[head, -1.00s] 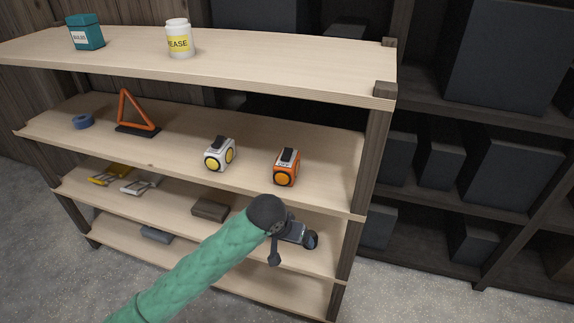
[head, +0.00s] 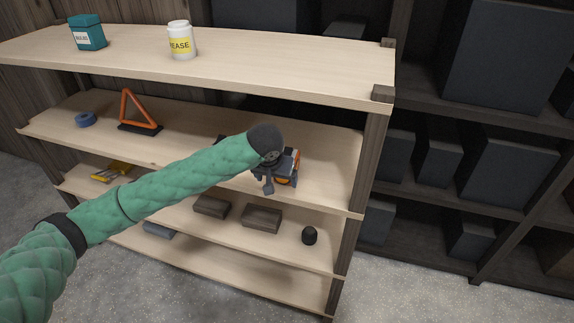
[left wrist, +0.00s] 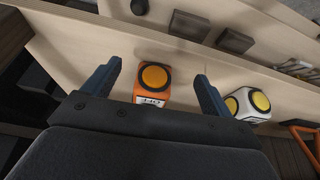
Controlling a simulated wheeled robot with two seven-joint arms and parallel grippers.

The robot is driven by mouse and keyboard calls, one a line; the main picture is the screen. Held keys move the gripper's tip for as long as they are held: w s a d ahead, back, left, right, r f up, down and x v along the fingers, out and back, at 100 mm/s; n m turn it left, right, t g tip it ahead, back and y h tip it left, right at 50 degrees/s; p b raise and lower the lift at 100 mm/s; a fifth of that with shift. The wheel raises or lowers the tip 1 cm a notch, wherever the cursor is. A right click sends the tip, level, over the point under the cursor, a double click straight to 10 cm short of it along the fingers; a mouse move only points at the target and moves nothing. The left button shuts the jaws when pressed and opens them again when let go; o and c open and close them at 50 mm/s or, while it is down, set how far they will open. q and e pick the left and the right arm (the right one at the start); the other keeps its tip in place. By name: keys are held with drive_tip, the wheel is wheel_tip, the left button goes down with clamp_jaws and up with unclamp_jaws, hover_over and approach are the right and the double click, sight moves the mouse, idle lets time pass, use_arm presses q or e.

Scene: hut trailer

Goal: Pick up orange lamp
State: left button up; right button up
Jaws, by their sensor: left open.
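The orange lamp (left wrist: 153,82) shows in the left wrist view between the two fingers of my open left gripper (left wrist: 158,85). It has a round orange lens with a black ring. In the head view the orange lamp (head: 294,168) is on the second shelf from the top, mostly hidden behind my left gripper (head: 279,175). I cannot tell whether the fingers touch it. The right gripper is in neither view.
A white lamp (left wrist: 246,103) stands beside the orange one. The top shelf (head: 290,70) is above; dark blocks (head: 261,218) lie below.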

sight(296, 154)
use_arm(q)
drive_tip(key=w+d+p, duration=0.1)
drive_tip(key=w, duration=0.2)
drive_tip(key=w+p, duration=0.1)
drive_tip(key=w, duration=0.2)
drive_tip(key=w+d+p, duration=0.1)
drive_tip(key=w, duration=0.2)
drive_tip(key=shift+w+d, duration=0.3)
drive_tip(key=shift+w+f, duration=0.1)
drive_tip(key=shift+w, duration=0.15)
drive_tip(key=shift+p+x, duration=1.05)
drive_tip(key=shift+x, duration=1.35)
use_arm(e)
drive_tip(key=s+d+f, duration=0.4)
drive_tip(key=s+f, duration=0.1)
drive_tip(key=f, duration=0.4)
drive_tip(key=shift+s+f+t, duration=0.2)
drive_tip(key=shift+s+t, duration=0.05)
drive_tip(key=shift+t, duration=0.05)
use_arm(q)
drive_tip(key=shift+c, duration=0.3)
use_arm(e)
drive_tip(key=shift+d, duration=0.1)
use_arm(q)
drive_tip(key=c, duration=1.1)
drive_tip(key=shift+c, duration=0.2)
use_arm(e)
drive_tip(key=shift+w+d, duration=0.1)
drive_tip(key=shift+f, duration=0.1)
